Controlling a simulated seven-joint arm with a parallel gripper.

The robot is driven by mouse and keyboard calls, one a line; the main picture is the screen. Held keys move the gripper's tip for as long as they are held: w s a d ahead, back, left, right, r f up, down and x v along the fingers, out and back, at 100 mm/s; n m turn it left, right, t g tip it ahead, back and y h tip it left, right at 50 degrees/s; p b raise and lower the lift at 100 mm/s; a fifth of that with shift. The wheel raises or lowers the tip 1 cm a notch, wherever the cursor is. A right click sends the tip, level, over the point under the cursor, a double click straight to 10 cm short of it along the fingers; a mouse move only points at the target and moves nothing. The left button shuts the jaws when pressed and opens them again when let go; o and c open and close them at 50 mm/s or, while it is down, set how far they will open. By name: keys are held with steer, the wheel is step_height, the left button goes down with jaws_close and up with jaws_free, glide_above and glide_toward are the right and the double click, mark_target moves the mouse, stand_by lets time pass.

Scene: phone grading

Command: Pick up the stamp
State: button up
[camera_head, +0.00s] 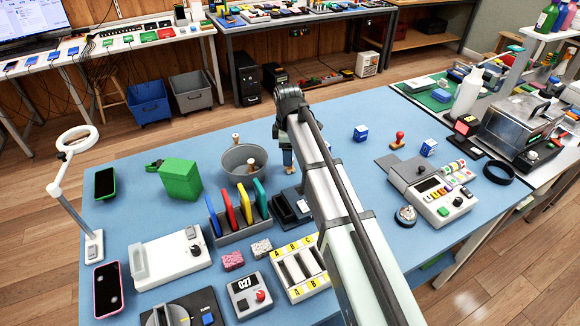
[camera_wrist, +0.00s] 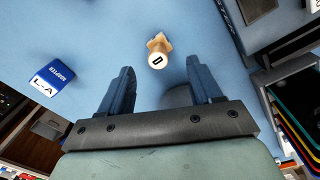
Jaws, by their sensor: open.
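A small wooden stamp (camera_wrist: 156,45) with a pale round end marked D lies ahead of my gripper (camera_wrist: 159,65) in the wrist view. It lines up with the gap between the two fingers, which are apart with nothing held. In the head view my gripper (camera_head: 288,157) points down over the middle of the blue table, right of the grey bowl, partly hidden by my arm. A tan piece just under it may be the same stamp.
The grey bowl (camera_head: 232,172), a rack of coloured plates (camera_head: 240,238) and a dark device (camera_head: 288,212) are close to my gripper. A blue adapter box (camera_wrist: 52,79) lies left in the wrist view. Bare blue table (camera_head: 330,110) lies farther back.

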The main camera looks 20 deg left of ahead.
steer(key=shift+w+d+f, duration=0.1)
steer(key=shift+f, duration=1.45)
steer(key=shift+w+d+f, duration=0.1)
steer(key=shift+f, duration=1.4)
steer(key=c, duration=1)
steer(key=shift+r, duration=0.15)
